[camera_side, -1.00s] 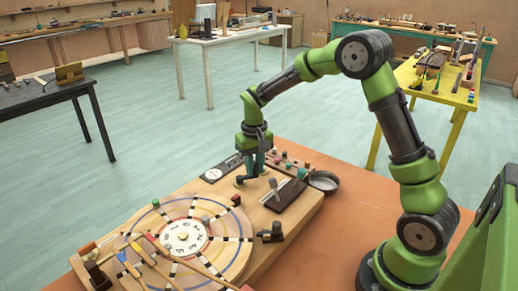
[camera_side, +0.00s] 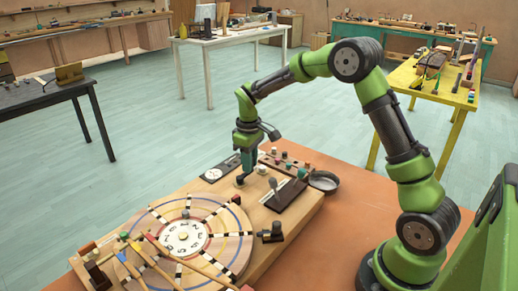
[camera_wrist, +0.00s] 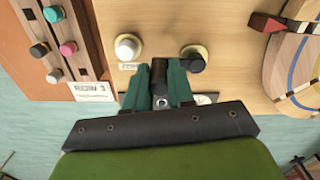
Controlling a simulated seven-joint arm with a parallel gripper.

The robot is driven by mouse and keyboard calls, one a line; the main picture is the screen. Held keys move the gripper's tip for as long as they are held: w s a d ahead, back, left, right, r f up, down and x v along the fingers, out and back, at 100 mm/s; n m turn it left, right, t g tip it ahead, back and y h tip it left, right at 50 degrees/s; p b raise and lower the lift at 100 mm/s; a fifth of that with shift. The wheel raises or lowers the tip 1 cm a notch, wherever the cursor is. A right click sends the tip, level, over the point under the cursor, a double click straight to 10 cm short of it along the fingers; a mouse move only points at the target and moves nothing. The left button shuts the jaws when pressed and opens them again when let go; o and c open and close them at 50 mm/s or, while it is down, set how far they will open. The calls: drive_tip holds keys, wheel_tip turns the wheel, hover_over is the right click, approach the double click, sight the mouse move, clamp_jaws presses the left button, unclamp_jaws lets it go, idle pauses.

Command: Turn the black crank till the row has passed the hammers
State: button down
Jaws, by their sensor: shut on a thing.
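My gripper (camera_wrist: 160,88) is shut on a dark upright grip, the black crank (camera_wrist: 160,68), between its two green fingers. In the side view my gripper (camera_side: 246,173) is low over the back of the wooden board. A dark knob on a brass disc (camera_wrist: 193,60) is just right of the fingers; how it joins the grip is hidden. The round wooden wheel (camera_side: 160,215) has a white numbered dial (camera_side: 184,237) and black-and-white striped rows (camera_side: 220,236) running outward. The hammers, long coloured sticks (camera_side: 163,253), lie across the wheel's near left part.
A pale knob (camera_wrist: 127,47) on its own disc stands close left of my fingers. A dark strip with coloured knobs (camera_wrist: 52,45) and a "ROW 3" card (camera_wrist: 90,91) lie farther left. A round metal dish (camera_side: 324,181) stands right of the board. The orange tabletop (camera_side: 320,240) is clear in front.

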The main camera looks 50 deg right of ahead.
drive_tip(key=shift+w+r, duration=0.1)
idle(0.3)
drive_tip(key=c, duration=1)
unclamp_jaws()
drive_tip(key=shift+o, duration=0.2)
wheel_tip(320, 180, up, 17)
